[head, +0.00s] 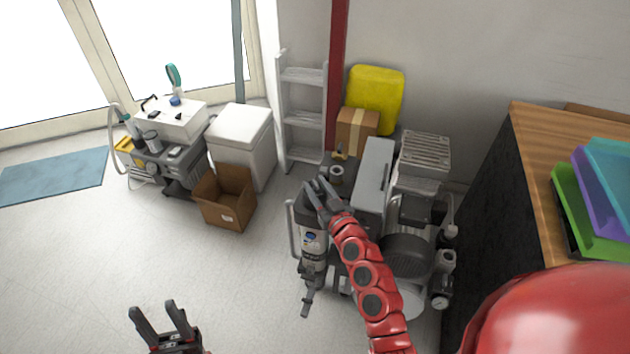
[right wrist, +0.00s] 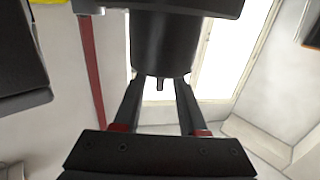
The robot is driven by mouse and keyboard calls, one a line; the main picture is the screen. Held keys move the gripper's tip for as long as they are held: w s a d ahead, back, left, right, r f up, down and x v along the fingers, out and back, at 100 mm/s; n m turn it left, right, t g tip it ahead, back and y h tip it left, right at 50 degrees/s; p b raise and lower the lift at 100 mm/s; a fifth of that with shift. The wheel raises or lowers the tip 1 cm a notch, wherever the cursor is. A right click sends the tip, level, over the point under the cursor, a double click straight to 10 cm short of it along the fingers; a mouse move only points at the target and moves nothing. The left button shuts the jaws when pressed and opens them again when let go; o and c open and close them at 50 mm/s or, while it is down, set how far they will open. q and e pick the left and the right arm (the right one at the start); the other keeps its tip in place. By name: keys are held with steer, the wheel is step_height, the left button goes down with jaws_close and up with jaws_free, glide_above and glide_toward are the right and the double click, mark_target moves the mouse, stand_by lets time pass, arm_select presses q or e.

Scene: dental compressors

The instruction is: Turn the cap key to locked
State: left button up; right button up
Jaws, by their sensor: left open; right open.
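The dental compressor (head: 405,255) stands on the floor at centre right, with a labelled canister (head: 313,245) on its left side. My right gripper (head: 317,188) is open above and beside the canister's top. In the right wrist view its fingers (right wrist: 157,90) point at a dark cylinder (right wrist: 165,42) with a small nub at its lower end. The cylinder lies beyond or between the fingertips; I cannot tell whether they touch. I cannot make out the cap key or its position. My left gripper (head: 160,315) is open and empty over bare floor at lower left.
A grey ladder (head: 302,118), a yellow case (head: 376,98) and a taped box (head: 356,132) stand behind the compressor. An open cardboard box (head: 226,200) and a white bin (head: 241,140) are left of it. A wooden-topped cabinet (head: 530,150) is close on the right.

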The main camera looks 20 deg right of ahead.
steer(key=shift+w+a, duration=0.1)
steer(key=shift+w, duration=0.5)
jaws_close()
